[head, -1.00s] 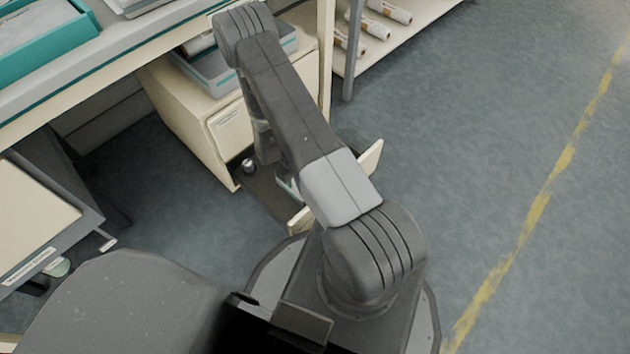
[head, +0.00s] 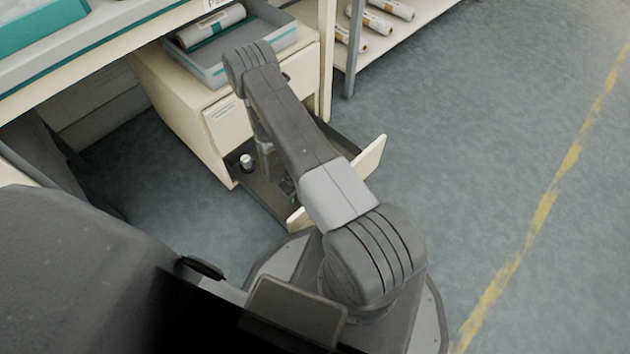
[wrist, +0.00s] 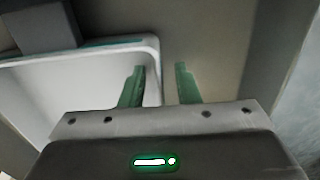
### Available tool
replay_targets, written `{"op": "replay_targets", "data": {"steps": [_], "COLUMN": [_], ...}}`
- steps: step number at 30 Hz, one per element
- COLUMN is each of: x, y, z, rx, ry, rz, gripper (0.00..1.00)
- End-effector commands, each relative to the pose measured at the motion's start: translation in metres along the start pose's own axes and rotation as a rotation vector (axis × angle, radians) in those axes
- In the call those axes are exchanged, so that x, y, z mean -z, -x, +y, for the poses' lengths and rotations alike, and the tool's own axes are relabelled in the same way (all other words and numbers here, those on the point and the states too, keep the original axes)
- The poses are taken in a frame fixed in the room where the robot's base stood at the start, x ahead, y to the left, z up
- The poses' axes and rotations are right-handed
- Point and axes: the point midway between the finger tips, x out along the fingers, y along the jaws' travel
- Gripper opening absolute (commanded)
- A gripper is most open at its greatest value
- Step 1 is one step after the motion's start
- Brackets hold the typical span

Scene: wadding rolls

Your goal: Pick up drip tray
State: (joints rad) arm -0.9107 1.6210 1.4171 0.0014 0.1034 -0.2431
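In the wrist view a white drip tray (wrist: 90,85) with a teal-edged rim fills the left side. My gripper (wrist: 160,68) has two green fingers standing apart. The left finger shows over the tray's inside and the right finger beyond its outer wall, with the tray's right rim between them. I see no finger clearly pressing on the wall. In the head view my arm reaches down into an open drawer (head: 262,195); the arm hides the gripper and most of the tray there.
A cream cabinet (head: 185,115) holds the drawer. A grey-blue tray (head: 285,37) with a wadding roll (head: 210,27) sits on top. A small white-topped object (head: 247,160) stands in the drawer. A shelf with several rolls (head: 378,22) is behind; floor to the right is clear.

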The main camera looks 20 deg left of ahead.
Motion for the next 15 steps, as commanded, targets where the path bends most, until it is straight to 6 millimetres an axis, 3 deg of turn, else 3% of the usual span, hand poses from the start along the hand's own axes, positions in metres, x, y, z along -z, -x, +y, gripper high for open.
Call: {"op": "replay_targets", "data": {"steps": [5, 10, 15], "x": [0.0001, 0.0, 0.0002], "y": [0.0003, 0.0004, 0.0007], "z": [-0.0001, -0.0001, -0.0001], "rx": [0.0, 0.0, 0.0], "ry": [0.0, 0.0, 0.0], "rz": [0.0, 0.0, 0.0], "gripper": [0.29, 0.0, 0.0]}}
